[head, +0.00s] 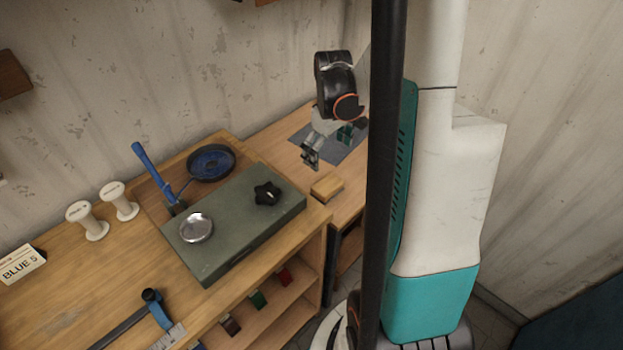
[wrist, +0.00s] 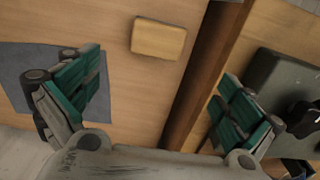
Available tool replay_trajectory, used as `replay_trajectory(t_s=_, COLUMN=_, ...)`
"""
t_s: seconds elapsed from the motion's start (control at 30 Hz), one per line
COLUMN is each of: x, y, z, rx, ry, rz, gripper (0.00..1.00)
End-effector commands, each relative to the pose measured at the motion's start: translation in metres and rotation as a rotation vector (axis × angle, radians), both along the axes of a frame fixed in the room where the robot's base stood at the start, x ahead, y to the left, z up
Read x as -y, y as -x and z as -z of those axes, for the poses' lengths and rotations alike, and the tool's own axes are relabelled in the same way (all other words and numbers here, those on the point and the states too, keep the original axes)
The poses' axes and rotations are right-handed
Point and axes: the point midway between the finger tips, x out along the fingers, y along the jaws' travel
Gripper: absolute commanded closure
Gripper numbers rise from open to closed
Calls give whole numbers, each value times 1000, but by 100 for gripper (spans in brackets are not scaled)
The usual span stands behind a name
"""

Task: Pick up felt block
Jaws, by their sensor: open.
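The felt block, a small tan rectangular block (head: 327,187), lies flat on the wooden bench, close to the edge beside the green-grey slab's bench. In the wrist view the block (wrist: 158,38) is at the top middle, fully visible, beyond the fingers and roughly between their lines. My gripper (head: 327,142) is above the bench, behind the block in the head view. In the wrist view my gripper (wrist: 158,92) has its two green-padded fingers wide apart with nothing between them. It does not touch the block.
A blue-grey mat (head: 332,150) lies under my gripper. A green-grey slab (head: 235,228) with a metal dish (head: 196,228) and black star knob (head: 267,192) stands left of the block. A blue round pan (head: 211,163) and white spools (head: 88,221) are farther left. A dark gap (wrist: 203,75) runs right of the block.

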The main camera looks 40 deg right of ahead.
Motion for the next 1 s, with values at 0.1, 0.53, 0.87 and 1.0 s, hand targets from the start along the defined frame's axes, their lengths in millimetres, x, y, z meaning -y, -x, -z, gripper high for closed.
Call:
replay_trajectory(t_s=0.1, x=1, y=1, z=16, rx=-3, ry=-3, rz=0, gripper=0)
replay_trajectory(t_s=0.53, x=1, y=1, z=82, rx=-2, ry=-1, rz=0, gripper=0)
replay_trajectory(t_s=0.87, x=4, y=1, z=107, rx=-1, ry=-1, rz=0, gripper=0)
replay_trajectory(t_s=1.0, x=5, y=1, z=128, rx=-1, ry=-1, rz=-1, gripper=0)
